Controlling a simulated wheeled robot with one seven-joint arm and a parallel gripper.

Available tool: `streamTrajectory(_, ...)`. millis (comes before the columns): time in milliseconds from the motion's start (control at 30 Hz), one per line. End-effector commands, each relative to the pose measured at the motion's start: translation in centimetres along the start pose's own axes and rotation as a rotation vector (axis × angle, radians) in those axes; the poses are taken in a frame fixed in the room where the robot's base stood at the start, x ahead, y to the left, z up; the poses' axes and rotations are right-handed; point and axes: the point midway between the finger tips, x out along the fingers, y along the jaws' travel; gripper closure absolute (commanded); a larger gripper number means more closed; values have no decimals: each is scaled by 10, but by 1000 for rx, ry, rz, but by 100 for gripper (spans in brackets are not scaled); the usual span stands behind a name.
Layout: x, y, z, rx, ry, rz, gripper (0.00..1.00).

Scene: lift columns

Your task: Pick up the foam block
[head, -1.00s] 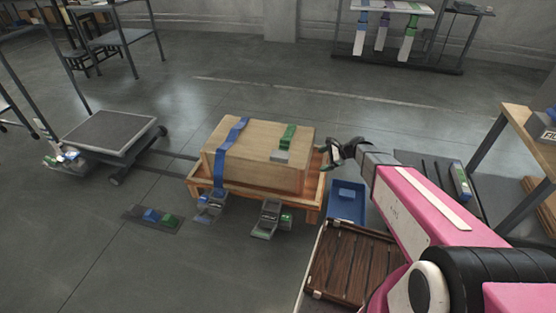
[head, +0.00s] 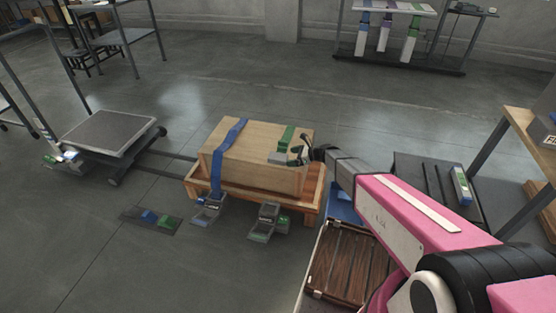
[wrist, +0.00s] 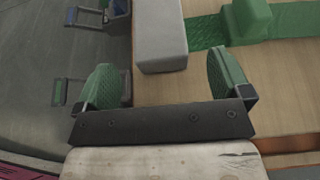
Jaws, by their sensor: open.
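A light grey block (head: 277,158), which looks like the foam block, lies on top of the wooden crate (head: 225,160) by the end of a green strap (head: 287,135). In the wrist view the grey block (wrist: 160,30) is ahead of my gripper (wrist: 160,62), its near end between the lines of the two green padded fingers. The fingers are apart and hold nothing. In the head view my gripper (head: 299,157) is over the crate's right end, just right of the block. I cannot tell its exact height above the crate.
A raised green piece (wrist: 250,18) sits on the strap beside the block. A blue strap (head: 228,150) crosses the crate's left part. The crate stands in a wooden tray (head: 310,195). A blue bin (head: 344,205) and a slatted wooden surface (head: 350,262) are at right.

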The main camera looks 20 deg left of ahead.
Motion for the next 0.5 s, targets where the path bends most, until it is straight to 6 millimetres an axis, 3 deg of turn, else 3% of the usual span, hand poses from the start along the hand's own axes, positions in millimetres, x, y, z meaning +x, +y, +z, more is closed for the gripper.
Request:
streamTrajectory(300,42,0,-2,-2,1,2,4)
streamTrajectory(500,43,0,-2,-1,1,0,4)
